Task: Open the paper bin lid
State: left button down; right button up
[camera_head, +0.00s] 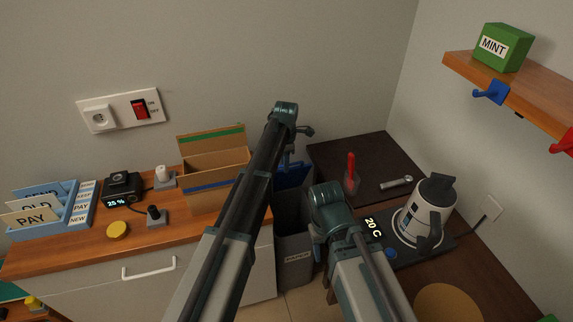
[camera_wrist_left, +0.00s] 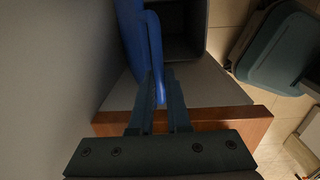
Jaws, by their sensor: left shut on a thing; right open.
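The paper bin (camera_head: 295,245) is a grey bin with a white label, standing between the drawer cabinet and the dark table. Its blue lid (camera_head: 292,177) shows beside my left forearm and stands raised along the wall side. In the left wrist view the lid (camera_wrist_left: 132,35) is tilted up and the bin's dark inside (camera_wrist_left: 184,35) is visible. My left gripper (camera_wrist_left: 159,88) is shut on the blue lid's edge or handle; in the head view the arm mostly hides it (camera_head: 290,150). My right gripper (camera_head: 319,238) is low beside the bin, open, largely hidden by its wrist.
The wooden cabinet top (camera_head: 75,255) on the left holds a cardboard box (camera_head: 215,180) and letter trays. On the right, a kettle (camera_head: 424,210) stands on its base, and a red-handled tool (camera_head: 351,170) stands near a spanner (camera_head: 397,183). A wall shelf (camera_head: 520,95) is at upper right.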

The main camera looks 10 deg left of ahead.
pick_arm(q)
jog(key=w+a+r+g+h+p, duration=0.1)
jog(key=w+a+r+g, duration=0.1)
jog(key=w, duration=0.4)
jog(key=shift+a, duration=0.25)
jog(key=c, duration=0.9)
grip_release()
jog(key=shift+p, duration=0.3)
